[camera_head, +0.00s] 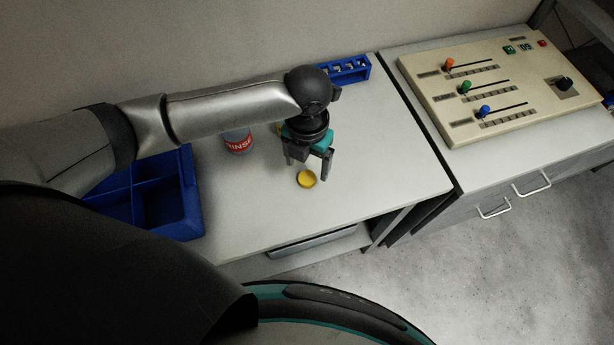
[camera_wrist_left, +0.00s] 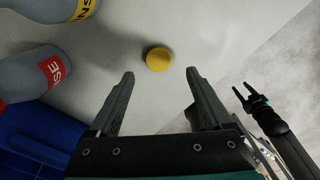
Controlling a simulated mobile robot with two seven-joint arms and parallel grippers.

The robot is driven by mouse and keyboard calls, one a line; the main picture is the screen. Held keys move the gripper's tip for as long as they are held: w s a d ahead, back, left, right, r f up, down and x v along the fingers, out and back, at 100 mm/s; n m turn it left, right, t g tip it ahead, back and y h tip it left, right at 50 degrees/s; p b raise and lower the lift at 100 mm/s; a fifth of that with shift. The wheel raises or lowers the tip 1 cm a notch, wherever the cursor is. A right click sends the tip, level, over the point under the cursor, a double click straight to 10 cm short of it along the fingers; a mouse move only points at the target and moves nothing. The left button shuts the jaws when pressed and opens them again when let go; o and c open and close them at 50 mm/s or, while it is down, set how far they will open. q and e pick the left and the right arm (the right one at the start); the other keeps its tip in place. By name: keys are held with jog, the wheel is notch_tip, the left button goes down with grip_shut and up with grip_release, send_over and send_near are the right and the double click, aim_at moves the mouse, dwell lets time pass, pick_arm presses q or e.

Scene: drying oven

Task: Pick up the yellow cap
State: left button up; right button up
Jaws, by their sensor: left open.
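The yellow cap (camera_head: 306,179) is a small round disc lying on the pale worktop. It also shows in the left wrist view (camera_wrist_left: 158,59), just beyond the gap between the fingertips. My left gripper (camera_head: 307,166) is open and empty, above the worktop close to the cap, with its fingers pointing down. In the left wrist view its two fingers (camera_wrist_left: 161,75) are spread wide on either side of the cap's line, with no contact visible. My right gripper (camera_wrist_left: 254,98) is small at the right of that view; its jaw opening is unclear.
A bottle with a red label (camera_head: 238,141) stands left of my left gripper. A yellow-labelled bottle (camera_wrist_left: 80,12) is partly visible. A blue divided bin (camera_head: 190,196) sits at left, and a blue rack (camera_head: 356,70) at the back. A control panel (camera_head: 490,84) stands on the right-hand counter.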

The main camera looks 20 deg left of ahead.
aim_at(307, 178)
pick_arm(q)
jog(key=shift+w+a+f+b, duration=0.1)
jog(key=shift+f+b, duration=0.1)
jog(key=shift+f, duration=1.2)
jog(key=shift+w+f+b, duration=0.1)
jog(key=shift+f+b, duration=0.1)
jog(key=shift+f, duration=1.15)
jog(key=shift+c, duration=0.2)
grip_shut()
